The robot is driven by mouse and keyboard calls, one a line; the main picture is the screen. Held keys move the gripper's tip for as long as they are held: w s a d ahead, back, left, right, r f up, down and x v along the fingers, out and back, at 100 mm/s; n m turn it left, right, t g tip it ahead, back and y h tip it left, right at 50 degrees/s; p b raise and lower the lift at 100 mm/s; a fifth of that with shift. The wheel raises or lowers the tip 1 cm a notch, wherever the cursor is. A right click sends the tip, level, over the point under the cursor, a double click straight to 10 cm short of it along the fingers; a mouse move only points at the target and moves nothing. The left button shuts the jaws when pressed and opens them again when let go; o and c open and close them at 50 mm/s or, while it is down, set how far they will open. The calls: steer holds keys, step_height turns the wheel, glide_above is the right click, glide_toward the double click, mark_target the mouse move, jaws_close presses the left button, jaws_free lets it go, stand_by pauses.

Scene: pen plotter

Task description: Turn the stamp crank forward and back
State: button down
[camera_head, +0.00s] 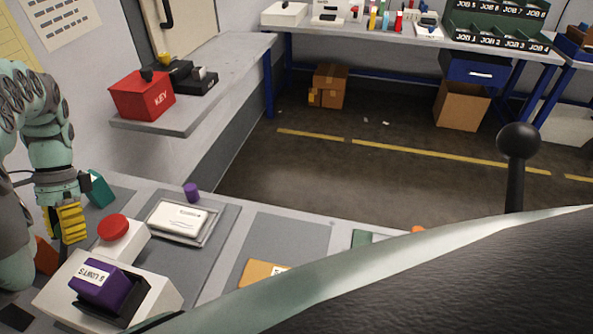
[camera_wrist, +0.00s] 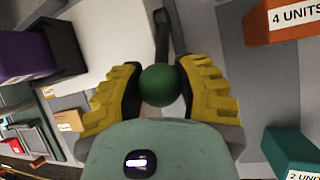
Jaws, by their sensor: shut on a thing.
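In the wrist view, the stamp crank's round green knob (camera_wrist: 160,88) sits between the yellow fingers of my gripper (camera_wrist: 161,68), which is shut on it. A dark crank arm (camera_wrist: 161,35) runs up from the knob, beside a large white body (camera_wrist: 112,38). In the head view, my gripper (camera_head: 68,222) points down at the left end of the near bench. The knob and crank arm cannot be seen there.
Close to my gripper stand a teal block (camera_head: 98,190), an orange block (camera_head: 45,256), a red button (camera_head: 113,229) on a white box and a purple block (camera_head: 102,287) in a white holder. A framed white card (camera_head: 178,220) lies to the right.

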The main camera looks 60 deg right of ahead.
steer(key=shift+w+d, duration=0.15)
steer(key=shift+d, duration=0.1)
steer(key=c, duration=1.1)
jaws_free()
steer(key=shift+o, duration=0.9)
steer(key=shift+d, duration=0.15)
steer(key=o, duration=0.4)
steer(key=shift+v, duration=3.65)
